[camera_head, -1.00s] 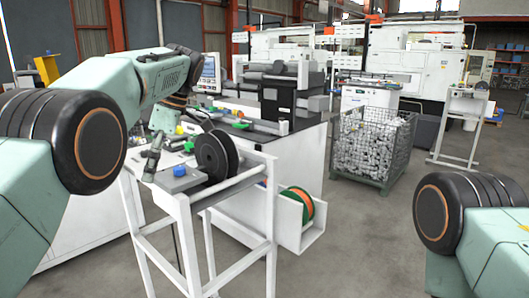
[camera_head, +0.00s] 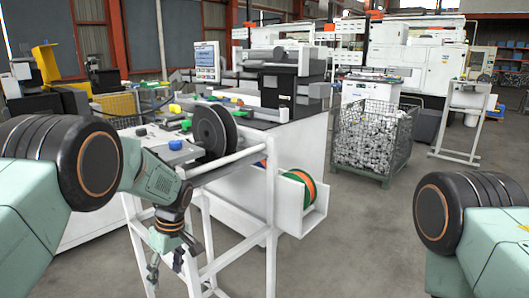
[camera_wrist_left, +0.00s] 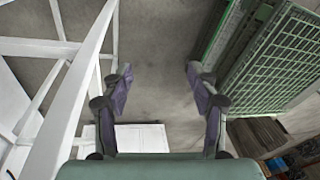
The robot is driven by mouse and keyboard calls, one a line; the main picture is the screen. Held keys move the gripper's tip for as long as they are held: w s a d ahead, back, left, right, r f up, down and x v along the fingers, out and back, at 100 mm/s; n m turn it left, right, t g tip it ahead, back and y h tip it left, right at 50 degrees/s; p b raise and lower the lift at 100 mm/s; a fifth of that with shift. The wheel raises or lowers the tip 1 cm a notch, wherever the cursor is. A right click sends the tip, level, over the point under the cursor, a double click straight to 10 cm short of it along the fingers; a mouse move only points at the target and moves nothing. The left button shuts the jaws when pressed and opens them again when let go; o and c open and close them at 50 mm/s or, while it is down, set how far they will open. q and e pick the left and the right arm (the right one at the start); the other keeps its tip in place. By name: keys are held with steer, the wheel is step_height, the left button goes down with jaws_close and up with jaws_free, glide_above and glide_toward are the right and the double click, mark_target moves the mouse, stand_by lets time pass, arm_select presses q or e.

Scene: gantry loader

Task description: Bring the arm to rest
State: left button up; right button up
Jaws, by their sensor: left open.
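My left arm comes in from the left and bends down in front of the white stand (camera_head: 232,172). My left gripper (camera_head: 168,265) hangs low beside the stand's front left leg, pointing down. In the left wrist view the two fingers of the left gripper (camera_wrist_left: 158,76) are spread wide, with only grey floor between them; it is open and empty. Of my right arm only the shoulder part shows at the lower right; the right gripper is out of view.
The stand carries a black reel (camera_head: 213,132) and a blue-topped grey block (camera_head: 176,147). Its white frame bar (camera_wrist_left: 80,75) runs close left of the gripper in the wrist view. A wire crate (camera_head: 372,140) of metal parts stands beyond. The floor (camera_head: 345,240) at centre right is clear.

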arm_select(q)
steer(key=s+d+f+m+h+b, duration=0.1)
steer(key=s+f+m+b, duration=0.25)
steer(key=s+f, duration=0.8)
steer(key=s+d+f+m+h+b, duration=0.1)
steer(key=s+f+m+b, duration=0.4)
steer(key=f, duration=1)
steer(key=s+f+m+b, duration=0.1)
steer(key=s+f+b, duration=0.1)
steer(key=s, duration=1)
steer(key=s+f+m+b, duration=0.2)
steer(key=s+b, duration=0.3)
steer(key=s, duration=0.7)
steer(key=shift+s+a+f+t+b, duration=0.3)
steer(key=shift+s+f+t, duration=0.1)
steer(key=shift+f, duration=0.45)
steer(key=shift+m, duration=0.25)
